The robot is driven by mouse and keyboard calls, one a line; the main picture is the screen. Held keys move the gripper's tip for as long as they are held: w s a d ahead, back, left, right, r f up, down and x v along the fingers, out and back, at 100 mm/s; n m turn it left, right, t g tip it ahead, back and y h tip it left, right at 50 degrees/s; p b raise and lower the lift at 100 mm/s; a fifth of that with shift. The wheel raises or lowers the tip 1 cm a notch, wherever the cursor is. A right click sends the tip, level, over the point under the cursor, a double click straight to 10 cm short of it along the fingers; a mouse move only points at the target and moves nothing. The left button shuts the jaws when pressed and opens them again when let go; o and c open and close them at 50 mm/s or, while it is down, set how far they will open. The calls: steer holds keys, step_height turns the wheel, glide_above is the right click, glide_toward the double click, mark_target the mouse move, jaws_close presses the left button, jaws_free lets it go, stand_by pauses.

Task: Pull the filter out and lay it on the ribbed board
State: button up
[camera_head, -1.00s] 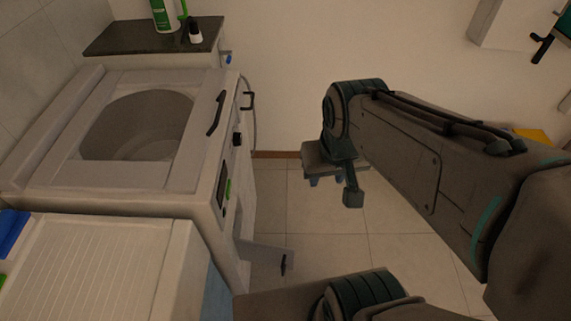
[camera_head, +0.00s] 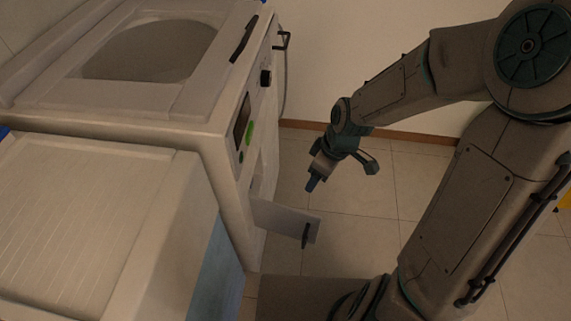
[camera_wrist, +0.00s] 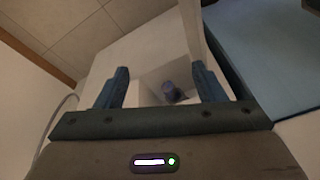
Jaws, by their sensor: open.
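The filter (camera_wrist: 173,92) shows in the wrist view as a small dark blue-grey round part inside a pale recess, between my fingers in the picture but beyond them. In the head view the filter is hidden by the machine's front. My gripper (camera_head: 313,184) is open and empty, its blue fingertips pointing down and left, in front of the machine and above the opened flap (camera_head: 280,222). It also shows in the wrist view (camera_wrist: 160,72) with its two fingers spread. The ribbed board (camera_head: 75,215) is the pale grooved top on the cabinet at the lower left, and it is bare where seen.
The white washing machine (camera_head: 130,103) stands at the left, with a dark door handle (camera_head: 244,38) on top. The low flap with its dark handle (camera_head: 305,236) juts out over the floor. A blue panel (camera_wrist: 265,50) lies close right in the wrist view. Tiled floor (camera_head: 365,215) is clear.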

steer(key=w+a+f+n+y+b, duration=0.35)
steer(key=a+f+b, duration=0.25)
steer(key=f, duration=0.3)
steer(key=n+t+y+b, duration=0.1)
steer(key=n+y+b, duration=0.15)
steer(key=b, duration=0.75)
glide_toward(252, 184)
steer(key=x, duration=0.8)
steer(key=shift+w+a, duration=0.15)
steer(key=shift+c, duration=0.3)
steer(key=c, duration=1.2)
steer(key=shift+d+p, duration=0.35)
steer(key=shift+d, duration=0.1)
steer(key=shift+s+d+p, duration=0.2)
steer(key=shift+d+p, duration=0.4)
steer(key=shift+d, duration=1.25)
steer(key=shift+s+d+p, duration=0.15)
steer(key=shift+d+p, duration=0.4)
steer(key=shift+d, duration=1.3)
